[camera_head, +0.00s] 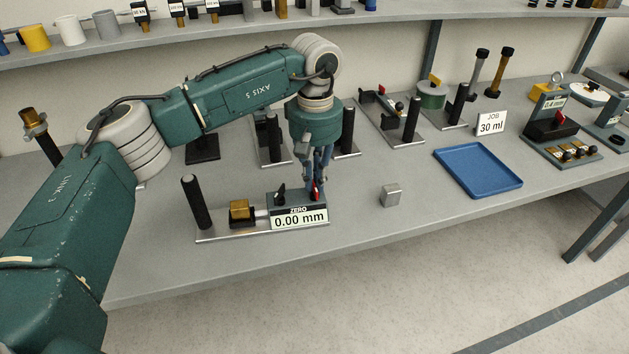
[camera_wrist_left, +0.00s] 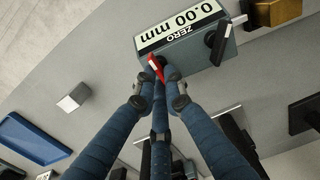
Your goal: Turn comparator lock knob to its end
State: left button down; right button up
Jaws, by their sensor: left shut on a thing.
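The comparator (camera_head: 299,218) stands on a metal plate near the bench's front edge. Its display reads ZERO and 0.00 mm, and it also shows upside down in the left wrist view (camera_wrist_left: 182,28). A red knob (camera_head: 315,192) is on top at its right end, and a black knob (camera_head: 280,193) is to the left of it. My left gripper (camera_head: 314,180) points down over the red knob and is shut on it. In the left wrist view the red knob (camera_wrist_left: 156,66) shows between the fingertips (camera_wrist_left: 160,82), partly hidden. My right gripper is not in view.
On the same plate are a brass block (camera_head: 239,209) and a black post (camera_head: 195,202). A grey metal cube (camera_head: 391,195) stands right of the comparator, and an empty blue tray (camera_head: 478,171) lies farther right. Other fixtures stand behind my arm. The bench front is clear.

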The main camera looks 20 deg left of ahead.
pick_arm(q)
jog(key=shift+r+m, duration=0.1)
jog(key=shift+m, duration=0.5)
jog(key=c, duration=1.8)
grip_release()
jog(key=shift+d, duration=0.1)
notch_tip(320, 180, up, 12)
